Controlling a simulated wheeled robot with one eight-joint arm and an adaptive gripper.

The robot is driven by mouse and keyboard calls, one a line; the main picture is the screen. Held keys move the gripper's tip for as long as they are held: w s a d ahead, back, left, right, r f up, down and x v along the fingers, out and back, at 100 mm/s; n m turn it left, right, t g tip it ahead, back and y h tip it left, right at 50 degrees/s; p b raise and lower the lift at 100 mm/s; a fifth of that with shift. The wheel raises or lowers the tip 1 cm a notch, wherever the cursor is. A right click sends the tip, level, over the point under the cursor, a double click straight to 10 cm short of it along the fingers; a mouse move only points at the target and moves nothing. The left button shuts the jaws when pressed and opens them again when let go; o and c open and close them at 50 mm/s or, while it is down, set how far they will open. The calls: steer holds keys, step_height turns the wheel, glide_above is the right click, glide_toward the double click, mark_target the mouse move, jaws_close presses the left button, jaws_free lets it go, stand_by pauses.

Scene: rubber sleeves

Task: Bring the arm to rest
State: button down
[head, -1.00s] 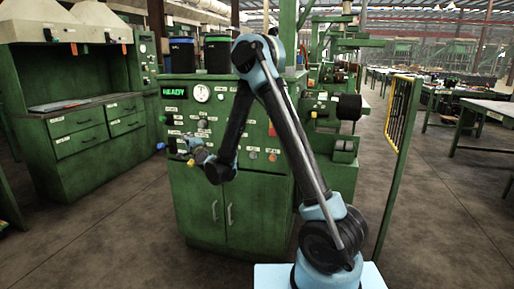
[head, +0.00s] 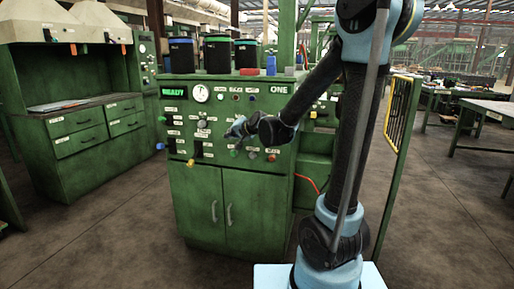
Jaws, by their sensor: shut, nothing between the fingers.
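My arm stands at the right of the head view, on its light blue base, with its elbow raised to the top edge. The forearm slopes down and left. My gripper (head: 234,130) is at the end of it, small and dark, in front of the control panel of the green cabinet (head: 190,205). It is shut with nothing visible in it. I cannot tell how far it is from the panel or whether it touches a knob.
Black bins (head: 217,54) stand on the cabinet top. A yellow mesh guard (head: 397,115) on a green post stands right of my arm. A green workbench (head: 75,135) with drawers is at the left. The floor (head: 110,235) in front is open.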

steer(key=s+d+f+n+g+h, duration=0.1)
steer(key=s+d+f, duration=0.4)
steer(key=s+d, duration=0.5)
steer(key=s+d+f+n+g+h, duration=0.1)
steer(key=s+d+f+g+h, duration=0.3)
steer(key=s+d, duration=0.6)
steer(key=s+d+f+n+g+h, duration=0.1)
steer(key=s+d+f+g+h, duration=0.2)
steer(key=s+d+f, duration=0.3)
steer(key=s+d, duration=0.4)
steer(key=s, duration=0.5)
steer(key=shift+s+d+n+g, duration=0.2)
steer(key=shift+d+n+g, duration=0.1)
steer(key=shift+d, duration=0.1)
